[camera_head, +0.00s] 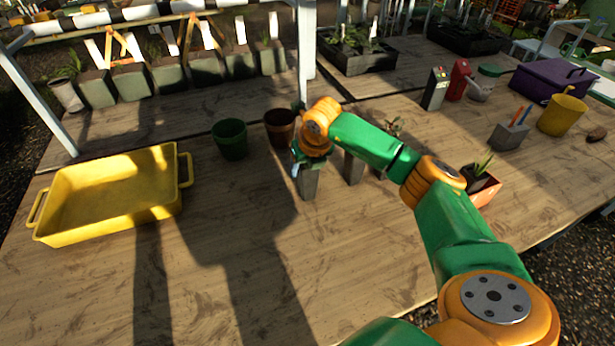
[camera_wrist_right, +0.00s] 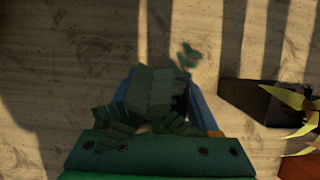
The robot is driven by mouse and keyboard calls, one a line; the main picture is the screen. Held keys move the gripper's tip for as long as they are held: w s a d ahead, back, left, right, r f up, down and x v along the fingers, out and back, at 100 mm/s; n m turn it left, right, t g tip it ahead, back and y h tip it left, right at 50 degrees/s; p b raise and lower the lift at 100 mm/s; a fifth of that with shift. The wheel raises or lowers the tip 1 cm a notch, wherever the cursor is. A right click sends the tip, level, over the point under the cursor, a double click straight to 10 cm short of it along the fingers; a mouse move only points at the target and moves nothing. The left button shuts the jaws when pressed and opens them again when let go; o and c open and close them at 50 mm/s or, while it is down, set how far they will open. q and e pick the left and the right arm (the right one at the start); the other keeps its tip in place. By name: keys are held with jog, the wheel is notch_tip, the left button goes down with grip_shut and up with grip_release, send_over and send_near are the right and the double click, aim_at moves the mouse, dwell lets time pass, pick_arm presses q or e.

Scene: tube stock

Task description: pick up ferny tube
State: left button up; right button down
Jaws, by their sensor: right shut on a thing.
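My right gripper (camera_head: 303,163) is shut on a dark grey-green tapered tube (camera_head: 309,183), which hangs upright below the jaws. I cannot tell whether the tube's foot touches the table. In the wrist view the held tube (camera_wrist_right: 155,88) sits between the blue fingers, with small dark green fern-like leaflets around it, mostly in shadow. Much of its plant is hidden by the gripper in the head view. My left gripper is not in view.
Another tube (camera_head: 353,167) stands just right. An orange tray (camera_head: 487,193) with a spiky plant lies beyond my arm. A green pot (camera_head: 230,139) and brown pot (camera_head: 280,126) stand behind left. A yellow tray (camera_head: 112,195) is at left. The front table is clear.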

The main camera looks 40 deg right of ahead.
jog(key=shift+r, duration=0.1)
jog(key=shift+w+r, duration=0.1)
jog(key=shift+r, duration=0.15)
jog(key=v, duration=0.1)
jog(key=b+v, duration=0.1)
jog(key=v, duration=0.1)
jog(key=shift+w+r+b, duration=0.15)
jog(key=shift+w+b, duration=0.15)
jog(key=s+a+r, duration=0.6)
jog(key=s+r, duration=0.3)
jog(key=s, duration=0.3)
jog(key=shift+a+r, duration=0.15)
jog(key=shift+a, duration=0.05)
